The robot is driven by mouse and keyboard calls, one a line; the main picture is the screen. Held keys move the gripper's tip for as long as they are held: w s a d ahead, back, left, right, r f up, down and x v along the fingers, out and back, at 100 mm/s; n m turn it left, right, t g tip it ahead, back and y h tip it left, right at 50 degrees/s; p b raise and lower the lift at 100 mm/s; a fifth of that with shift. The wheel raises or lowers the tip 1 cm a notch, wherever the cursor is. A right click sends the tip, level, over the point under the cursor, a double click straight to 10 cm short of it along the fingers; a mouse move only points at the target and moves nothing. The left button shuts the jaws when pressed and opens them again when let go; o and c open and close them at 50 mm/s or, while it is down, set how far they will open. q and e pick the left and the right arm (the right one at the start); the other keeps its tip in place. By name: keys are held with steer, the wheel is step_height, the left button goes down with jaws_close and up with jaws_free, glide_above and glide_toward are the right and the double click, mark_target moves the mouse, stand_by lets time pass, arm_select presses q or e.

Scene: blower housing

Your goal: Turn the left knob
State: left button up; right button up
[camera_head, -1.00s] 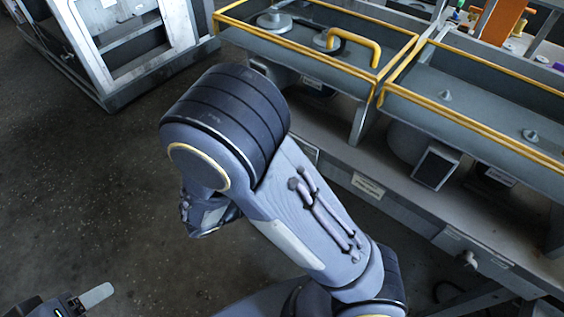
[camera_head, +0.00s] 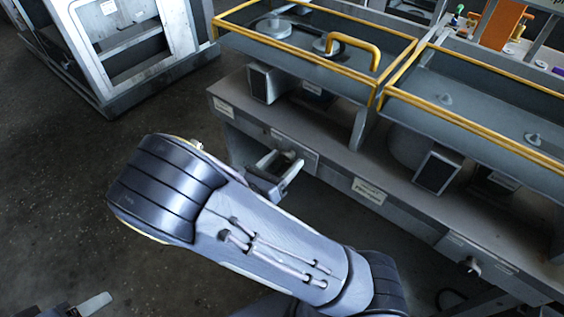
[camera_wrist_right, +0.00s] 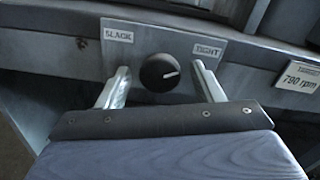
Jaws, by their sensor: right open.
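The left knob (camera_wrist_right: 158,76) is round and black, on a grey plate (camera_wrist_right: 145,40) marked SLACK at left and TIGHT at right. Its white pointer line points to the right, slightly upward. My right gripper (camera_wrist_right: 161,70) is open in the right wrist view, with one finger on each side of the knob and visible gaps between. In the head view, my right gripper (camera_head: 279,167) is at the bench front by that plate. My left gripper (camera_head: 92,304) shows only partly at the bottom left edge, far from the bench; its opening is unclear.
Another knob (camera_head: 472,264) is further right on the bench front (camera_head: 335,176). A label reading 790 rpm (camera_wrist_right: 302,75) is right of the plate. Yellow-railed trays (camera_head: 330,75) stand above. A white frame cabinet (camera_head: 125,45) is at the back left. Open floor (camera_head: 60,190) lies at left.

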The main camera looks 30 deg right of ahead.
steer(key=c, duration=1)
steer(key=shift+o, duration=0.2)
steer(key=shift+m, duration=0.4)
steer(key=m, duration=0.2)
steer(key=shift+f+m+b, duration=0.1)
steer(key=shift+m+b, duration=0.3)
steer(key=m+b, duration=0.1)
steer(key=m, duration=0.1)
steer(key=shift+m, duration=0.4)
steer(key=m+b, duration=0.2)
steer(key=m, duration=0.3)
steer(key=shift+m, duration=0.3)
steer(key=o, duration=1)
steer(key=shift+c, duration=0.2)
